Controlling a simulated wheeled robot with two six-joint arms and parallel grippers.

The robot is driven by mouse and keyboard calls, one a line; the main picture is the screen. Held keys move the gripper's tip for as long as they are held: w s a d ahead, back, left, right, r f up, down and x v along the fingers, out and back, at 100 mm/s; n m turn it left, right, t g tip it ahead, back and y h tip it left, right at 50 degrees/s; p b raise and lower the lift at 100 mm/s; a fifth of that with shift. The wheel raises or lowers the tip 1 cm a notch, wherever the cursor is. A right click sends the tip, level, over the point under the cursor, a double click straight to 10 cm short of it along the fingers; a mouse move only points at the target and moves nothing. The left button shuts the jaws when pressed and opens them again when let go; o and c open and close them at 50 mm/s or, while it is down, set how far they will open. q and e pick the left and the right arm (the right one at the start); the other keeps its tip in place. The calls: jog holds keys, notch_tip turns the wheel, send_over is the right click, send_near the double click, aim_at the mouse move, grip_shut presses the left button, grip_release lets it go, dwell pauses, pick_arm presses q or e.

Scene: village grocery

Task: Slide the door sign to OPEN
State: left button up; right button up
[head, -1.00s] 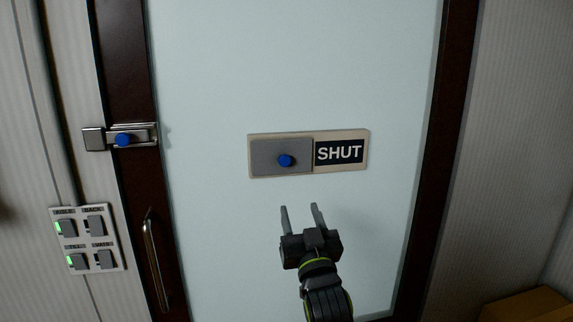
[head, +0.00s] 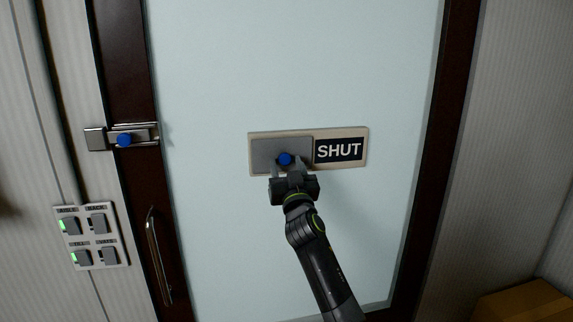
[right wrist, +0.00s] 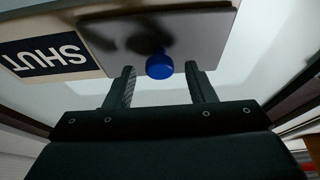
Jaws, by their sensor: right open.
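A grey sliding plate (head: 262,150) covers the left part of the sign. A round blue knob (head: 285,159) sticks out of the plate; it also shows in the right wrist view (right wrist: 159,66). My right gripper (head: 287,165) is open at the sign, its two fingers on either side of the knob and not closed on it. In the right wrist view the fingertips (right wrist: 162,72) show a gap on each side of the knob. My left gripper is not in view.
A door bolt (head: 104,139) with a blue knob (head: 124,140) sits on the left of the dark door frame. Below are a metal door handle (head: 158,255) and a switch panel (head: 104,208). A cardboard box (head: 525,303) stands at lower right.

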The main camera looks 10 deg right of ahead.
jog(key=shift+w+r, duration=0.15)
jog(key=shift+w, duration=0.1)
jog(key=shift+c, duration=0.3)
grip_shut()
